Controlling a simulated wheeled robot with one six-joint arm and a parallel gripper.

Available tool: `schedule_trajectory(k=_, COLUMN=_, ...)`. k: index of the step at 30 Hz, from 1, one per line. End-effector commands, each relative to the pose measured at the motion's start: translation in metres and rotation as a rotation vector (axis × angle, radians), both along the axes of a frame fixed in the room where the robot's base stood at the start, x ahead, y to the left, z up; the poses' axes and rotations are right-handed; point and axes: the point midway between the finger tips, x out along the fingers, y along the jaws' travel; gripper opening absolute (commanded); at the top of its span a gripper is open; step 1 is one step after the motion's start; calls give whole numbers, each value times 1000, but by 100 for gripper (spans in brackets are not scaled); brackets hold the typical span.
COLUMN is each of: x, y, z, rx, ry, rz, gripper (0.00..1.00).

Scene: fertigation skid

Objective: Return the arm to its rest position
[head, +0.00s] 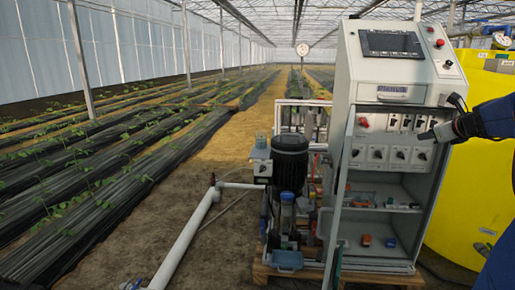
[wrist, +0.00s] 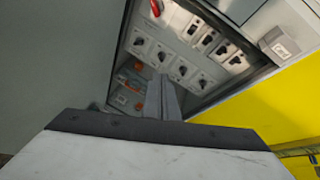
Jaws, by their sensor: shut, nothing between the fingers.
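My gripper (head: 428,134) is at the right of the head view, in front of the open control cabinet (head: 343,95). It points left, at the height of the rotary switch rows, and its fingers are shut and empty. In the wrist view the closed fingers (wrist: 165,88) stick out beyond the dark edge of my gripper body, towards the switch panel (wrist: 150,45). I cannot tell whether the fingertips touch anything. My dark blue arm comes in from the right edge of the head view.
The cabinet carries a screen (head: 391,44) and a red button (head: 440,43). A yellow tank (head: 470,190) stands close behind my arm. A dark pump motor (head: 290,160) and white pipe (head: 190,235) are left of the cabinet. Open soil lies further left, beside plant rows.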

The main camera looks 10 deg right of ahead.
Motion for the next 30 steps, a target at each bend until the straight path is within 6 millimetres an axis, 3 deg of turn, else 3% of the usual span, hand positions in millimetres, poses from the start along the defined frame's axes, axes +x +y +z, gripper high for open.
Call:
schedule_trajectory(k=5, x=-13, y=78, z=-15, rx=-197, ry=79, rz=204, gripper=0)
schedule_trajectory(k=8, x=-32, y=134, z=-30, rx=-362, ry=136, rz=376, gripper=0)
schedule_trajectory(k=12, x=-69, y=208, z=-57, rx=-612, ry=204, rz=640, gripper=0)
schedule_trajectory(k=18, x=-139, y=289, z=-101, rx=-974, ry=266, rz=1029, gripper=0)
schedule_trajectory(k=24, x=-217, y=339, z=-148, rx=-1334, ry=287, rz=1422, gripper=0)
schedule_trajectory(k=30, x=-290, y=359, z=-195, rx=-1675, ry=274, rz=1801, gripper=0)
